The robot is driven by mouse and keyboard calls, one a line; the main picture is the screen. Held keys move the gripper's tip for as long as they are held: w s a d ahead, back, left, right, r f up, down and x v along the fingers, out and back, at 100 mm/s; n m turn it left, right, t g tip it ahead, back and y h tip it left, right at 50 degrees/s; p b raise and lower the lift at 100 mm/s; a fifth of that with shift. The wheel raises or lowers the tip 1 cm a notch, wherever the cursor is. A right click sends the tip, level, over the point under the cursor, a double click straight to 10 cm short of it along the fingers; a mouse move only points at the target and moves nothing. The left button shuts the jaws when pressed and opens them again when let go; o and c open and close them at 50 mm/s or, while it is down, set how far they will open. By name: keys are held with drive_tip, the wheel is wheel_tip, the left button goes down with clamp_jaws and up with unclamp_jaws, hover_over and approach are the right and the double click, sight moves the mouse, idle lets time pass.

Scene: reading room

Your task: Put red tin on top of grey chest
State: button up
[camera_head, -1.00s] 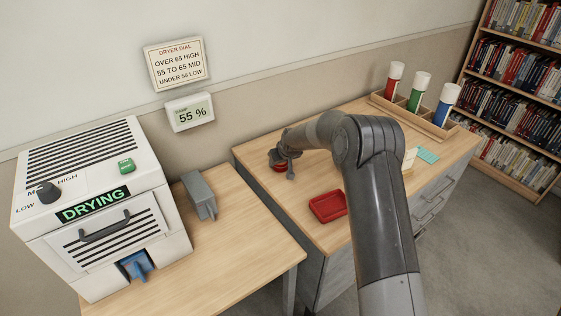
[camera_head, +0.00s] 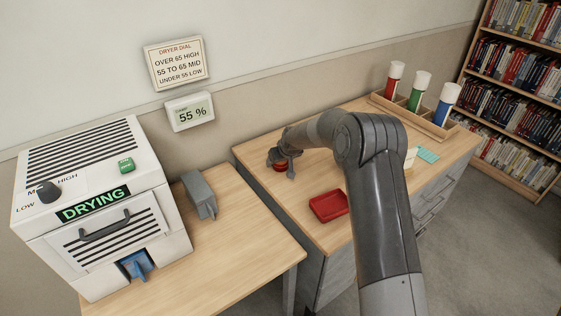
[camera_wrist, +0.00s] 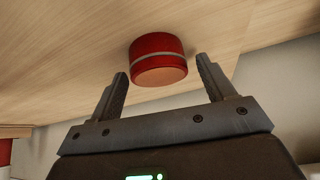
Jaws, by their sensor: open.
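The red tin (camera_head: 280,167) stands on the wooden top near its back-left corner, partly hidden by my gripper. In the wrist view it is a short red cylinder (camera_wrist: 158,52) with a pale band. My gripper (camera_head: 281,160) is at the tin in the head view. In the wrist view the open gripper (camera_wrist: 162,68) has one finger on each side of the tin's near part, with gaps showing. A grey-sided drawer unit (camera_head: 432,205) carries this wooden top; I cannot tell whether it is the grey chest.
A red tray (camera_head: 328,206) lies in front of the tin. A wooden rack (camera_head: 408,118) with red, green and blue tubes stands behind. On the left table (camera_head: 235,255) are a white dryer (camera_head: 150,215) and a small grey object (camera_head: 199,194). My arm crosses the middle.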

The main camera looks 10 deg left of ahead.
drive_tip(key=s+d+r+m+h, duration=0.1)
drive_tip(key=s+d+r, duration=0.9)
drive_tip(key=s+r, duration=0.3)
drive_tip(key=s+d+r+m+h, duration=0.2)
drive_tip(key=s+d+r, duration=0.75)
drive_tip(key=r, duration=0.45)
drive_tip(key=s+d+m, duration=0.1)
drive_tip(key=s+d, duration=0.2)
drive_tip(key=s, duration=0.6)
drive_tip(key=s+d+m, duration=0.1)
drive_tip(key=s+d, duration=0.3)
drive_tip(key=s, duration=0.4)
drive_tip(key=s+d+r+m, duration=0.1)
drive_tip(key=s+d, duration=0.2)
drive_tip(key=s, duration=0.6)
drive_tip(key=shift+s+d+m+h, duration=0.3)
drive_tip(key=shift+m, duration=0.1)
